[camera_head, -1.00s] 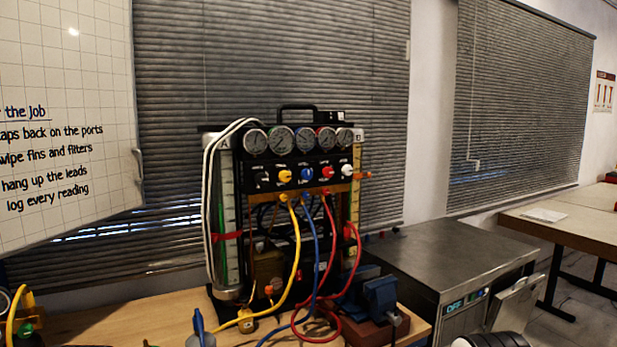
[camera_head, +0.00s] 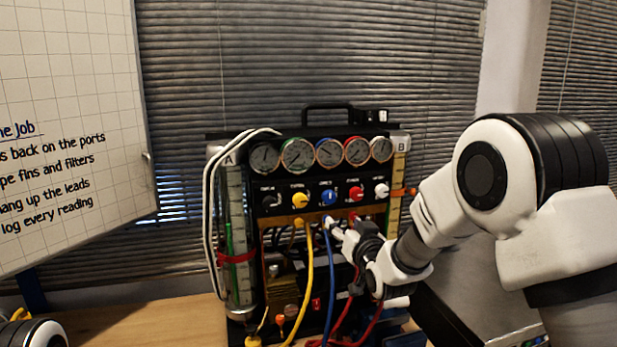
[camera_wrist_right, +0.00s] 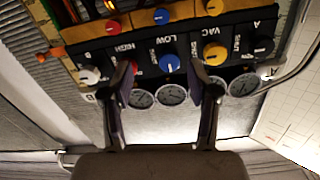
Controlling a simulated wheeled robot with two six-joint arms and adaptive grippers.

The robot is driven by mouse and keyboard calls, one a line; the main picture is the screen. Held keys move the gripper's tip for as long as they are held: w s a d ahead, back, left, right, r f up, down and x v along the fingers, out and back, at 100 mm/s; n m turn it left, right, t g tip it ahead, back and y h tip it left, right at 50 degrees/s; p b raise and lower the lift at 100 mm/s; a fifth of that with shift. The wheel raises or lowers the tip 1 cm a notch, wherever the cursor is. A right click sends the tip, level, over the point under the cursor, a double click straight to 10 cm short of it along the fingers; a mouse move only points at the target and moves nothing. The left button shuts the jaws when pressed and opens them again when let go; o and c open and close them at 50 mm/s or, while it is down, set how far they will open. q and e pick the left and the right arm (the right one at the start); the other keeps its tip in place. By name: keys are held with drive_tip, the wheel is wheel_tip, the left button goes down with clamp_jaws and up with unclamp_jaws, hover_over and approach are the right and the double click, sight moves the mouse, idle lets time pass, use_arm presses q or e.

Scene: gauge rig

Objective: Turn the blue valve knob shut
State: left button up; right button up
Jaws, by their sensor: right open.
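The blue valve knob (camera_head: 329,196) sits on the black gauge panel, between the yellow knob (camera_head: 300,201) and the red knob (camera_head: 356,194). In the right wrist view the blue knob (camera_wrist_right: 169,63) has a white mark on its face and lies between my fingertips. My right gripper (camera_head: 338,231) is in front of the panel, just below the blue knob in the head view. In the wrist view the right gripper (camera_wrist_right: 162,68) is open, with one finger at each side of the blue knob and nothing visibly held. My left gripper is not seen.
Several round gauges (camera_head: 329,153) line the panel above the knobs. A white knob (camera_head: 381,190) is at the right. Yellow (camera_head: 310,280) and blue hoses (camera_head: 328,270) hang below. A whiteboard (camera_head: 70,90) stands left; a steel-topped cabinet (camera_head: 460,275) is at right.

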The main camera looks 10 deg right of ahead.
sight(330, 199)
drive_tip(key=shift+t, duration=0.3)
drive_tip(key=w+r+p, duration=0.1)
drive_tip(key=w+r, duration=0.1)
drive_tip(key=w+a+r+p, duration=0.1)
drive_tip(key=w, duration=0.1)
drive_tip(key=shift+a+r, duration=0.15)
drive_tip(key=shift+r, duration=0.25)
drive_tip(key=w, duration=0.1)
drive_tip(key=w+p, duration=0.1)
drive_tip(key=w, duration=0.2)
drive_tip(key=shift+w+d+f, duration=0.2)
drive_tip(key=shift+w+f, duration=0.05)
drive_tip(key=shift+f, duration=0.15)
drive_tip(key=shift+w+d+f, duration=0.1)
drive_tip(key=shift+w+f, duration=0.05)
drive_tip(key=shift+s+a+r, duration=0.2)
drive_tip(key=shift+s+a, duration=0.05)
drive_tip(key=c, duration=0.5)
drive_tip(key=shift+d, duration=0.1)
clamp_jaws()
